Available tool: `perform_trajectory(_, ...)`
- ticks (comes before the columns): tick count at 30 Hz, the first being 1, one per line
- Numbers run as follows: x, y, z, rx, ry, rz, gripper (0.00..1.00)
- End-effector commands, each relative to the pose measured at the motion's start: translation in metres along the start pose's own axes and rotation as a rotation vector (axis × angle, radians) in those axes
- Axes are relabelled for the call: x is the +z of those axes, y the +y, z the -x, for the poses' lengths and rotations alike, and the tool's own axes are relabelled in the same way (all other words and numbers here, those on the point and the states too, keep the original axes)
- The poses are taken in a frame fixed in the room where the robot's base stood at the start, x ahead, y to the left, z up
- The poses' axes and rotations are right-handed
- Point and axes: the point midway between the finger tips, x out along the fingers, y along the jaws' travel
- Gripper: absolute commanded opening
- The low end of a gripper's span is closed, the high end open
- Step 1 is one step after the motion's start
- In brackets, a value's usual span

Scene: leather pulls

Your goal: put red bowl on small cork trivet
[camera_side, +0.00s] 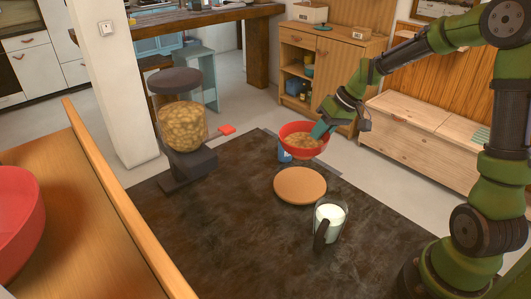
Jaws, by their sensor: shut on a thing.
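The red bowl (298,128) holds something tan and grainy. My gripper (321,130) is shut on the bowl's right rim, and its teal fingers reach into the bowl. The bowl appears above the back edge of the dark work surface, behind the trivet in the picture. Its exact height is hard to tell. The round cork trivet (300,188) lies flat on the dark surface with its top bare. The bowl and the trivet are apart.
A blue item (284,154) is partly hidden below the bowl. A glass mug of white liquid (330,218) stands front right of the trivet. A dispenser (182,120) stands left. A small red piece (227,129) lies behind. Another large red vessel (18,215) sits far left.

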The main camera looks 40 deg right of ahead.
Motion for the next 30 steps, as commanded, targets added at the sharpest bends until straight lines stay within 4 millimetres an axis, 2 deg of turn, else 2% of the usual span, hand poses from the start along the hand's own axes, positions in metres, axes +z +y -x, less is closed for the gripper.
perform_trajectory(5,0.004,-0.003,-0.005,-0.035,-0.027,0.065,0.0)
perform_trajectory(12,0.017,0.012,-0.043,-0.041,-0.029,0.068,0.0)
perform_trajectory(24,0.031,0.029,-0.085,-0.039,-0.028,0.069,0.0)
perform_trajectory(30,0.032,0.03,-0.088,-0.037,-0.024,0.071,0.0)
